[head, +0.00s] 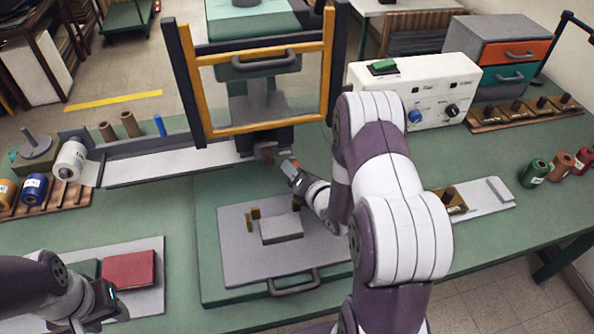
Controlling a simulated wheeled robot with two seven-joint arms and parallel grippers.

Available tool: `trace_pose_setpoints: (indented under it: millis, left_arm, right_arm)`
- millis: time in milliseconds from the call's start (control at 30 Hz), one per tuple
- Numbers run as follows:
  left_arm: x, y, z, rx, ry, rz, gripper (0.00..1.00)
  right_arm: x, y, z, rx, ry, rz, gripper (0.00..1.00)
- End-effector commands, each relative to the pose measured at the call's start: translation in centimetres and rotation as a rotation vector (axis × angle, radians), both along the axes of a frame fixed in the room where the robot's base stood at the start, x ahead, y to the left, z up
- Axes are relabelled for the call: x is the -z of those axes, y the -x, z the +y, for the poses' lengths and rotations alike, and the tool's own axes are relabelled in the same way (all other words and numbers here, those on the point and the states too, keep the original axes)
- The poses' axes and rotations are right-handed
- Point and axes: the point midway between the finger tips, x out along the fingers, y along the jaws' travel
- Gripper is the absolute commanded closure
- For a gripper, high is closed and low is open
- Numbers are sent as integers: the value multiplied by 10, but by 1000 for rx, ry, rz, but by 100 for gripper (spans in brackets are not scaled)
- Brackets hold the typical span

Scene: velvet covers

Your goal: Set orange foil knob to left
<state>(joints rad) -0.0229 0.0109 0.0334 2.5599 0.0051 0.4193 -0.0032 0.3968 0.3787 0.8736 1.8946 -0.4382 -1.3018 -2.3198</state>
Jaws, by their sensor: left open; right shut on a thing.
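The white control box (430,85) at the back right has a blue knob (415,116) and a black knob (452,110); neither is orange. My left gripper (106,301) is open and empty at the lower left, by a red cover (129,268).
The press frame (187,85) with yellow bars stands at the back centre. A grey plate (240,255) with a block and small posts lies before it. Several spools (534,173) stand at the right, others at the left.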

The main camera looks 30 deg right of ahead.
Motion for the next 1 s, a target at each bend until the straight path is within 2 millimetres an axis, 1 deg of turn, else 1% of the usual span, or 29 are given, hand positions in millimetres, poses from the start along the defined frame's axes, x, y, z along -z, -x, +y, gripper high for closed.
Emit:
trace_pose_setpoints:
  millis: [33, 100, 367, 467, 567, 800, 900, 1000]
  left_arm:
    - [0, 0, 0, 0, 0, 0, 57]
    - [0, 0, 0, 0, 0, 0, 57]
    - [0, 0, 0, 0, 0, 0, 57]
    - [1, 0, 0, 0, 0, 0, 57]
    - [4, 0, 0, 0, 0, 0, 57]
    - [12, 0, 0, 0, 0, 0, 57]
    - [13, 0, 0, 0, 0, 0, 57]
    - [14, 0, 0, 0, 0, 0, 57]
  right_arm:
    - [0, 0, 0, 2, -1, 2, 65]
    - [0, 0, 0, 2, -1, 2, 45]
    - [0, 1, -1, 3, -1, 1, 45]
    - [-1, 6, -1, 3, -1, 2, 45]
    - [-5, 21, -2, 4, 0, 0, 45]
    - [-22, 81, -4, 9, 0, 0, 45]
    - [-28, 102, -4, 7, 1, 0, 45]
    - [-32, 115, -5, 6, 1, 2, 45]
